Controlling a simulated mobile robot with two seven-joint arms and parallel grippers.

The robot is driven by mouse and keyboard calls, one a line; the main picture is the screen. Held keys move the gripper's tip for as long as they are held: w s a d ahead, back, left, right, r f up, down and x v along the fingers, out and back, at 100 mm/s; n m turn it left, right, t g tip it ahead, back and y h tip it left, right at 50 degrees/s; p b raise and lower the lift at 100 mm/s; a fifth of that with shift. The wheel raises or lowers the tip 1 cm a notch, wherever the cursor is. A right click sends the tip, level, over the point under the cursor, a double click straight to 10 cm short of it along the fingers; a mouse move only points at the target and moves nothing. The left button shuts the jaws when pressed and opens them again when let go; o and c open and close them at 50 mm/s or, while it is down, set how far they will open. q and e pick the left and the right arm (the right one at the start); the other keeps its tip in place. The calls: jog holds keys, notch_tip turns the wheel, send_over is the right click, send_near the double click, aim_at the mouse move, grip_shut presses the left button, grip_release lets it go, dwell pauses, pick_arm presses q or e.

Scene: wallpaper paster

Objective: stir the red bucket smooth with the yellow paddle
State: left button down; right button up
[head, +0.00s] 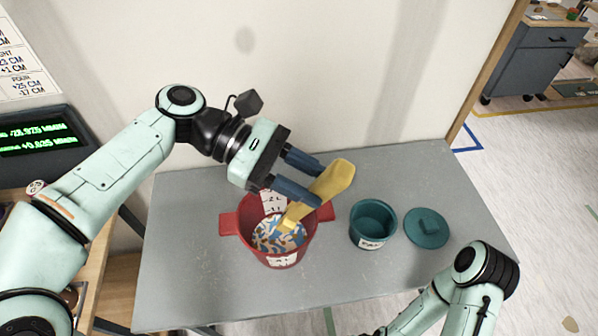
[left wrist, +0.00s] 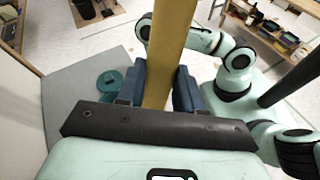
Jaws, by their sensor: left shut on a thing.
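The red bucket (head: 229,240) stands on the grey table, with mottled blue, white and orange-brown contents (head: 272,238) inside. My left gripper (head: 321,186) is shut on the yellow paddle (head: 338,178), above the right side of the bucket. The paddle is tilted, its wide end up to the right and its narrower end reaching down into the bucket opening; whether it touches the contents I cannot tell. The paddle also shows between the fingers in the left wrist view (left wrist: 172,50). My right arm comes in at the lower right; its gripper is out of the head view.
A teal pot (head: 372,224) stands on the table (head: 190,285) right of the bucket, with a teal lid (head: 427,228) lying beside it. A wall rises behind the table. A dark display (head: 38,138) is at the left. The table's left part is clear.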

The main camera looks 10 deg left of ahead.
pick_arm(q)
jog(key=shift+s+d+f+b, duration=0.5)
jog(key=shift+f+b, duration=0.15)
jog(key=shift+f, duration=0.25)
jog(key=b, duration=0.3)
send_over(286, 214)
jog(key=s+d, duration=0.2)
jog(key=f, duration=1)
jog(key=shift+s+d, duration=0.1)
jog(key=shift+d, duration=0.1)
jog(key=shift+w+a+f+b, duration=0.3)
jog(key=shift+f, duration=0.7)
jog(key=shift+w+a+f+b, duration=0.25)
jog(key=shift+w+a+f, duration=0.1)
jog(key=shift+f, duration=0.7)
jog(key=shift+w+a+f+b, duration=0.3)
jog(key=shift+f, duration=0.7)
pick_arm(e)
notch_tip(286, 214, down, 6)
jog(key=s, duration=0.1)
jog(key=shift+s+f, duration=0.25)
jog(key=shift+s, duration=0.1)
pick_arm(q)
jog(key=shift+d, duration=0.1)
pick_arm(e)
jog(key=shift+r, duration=0.1)
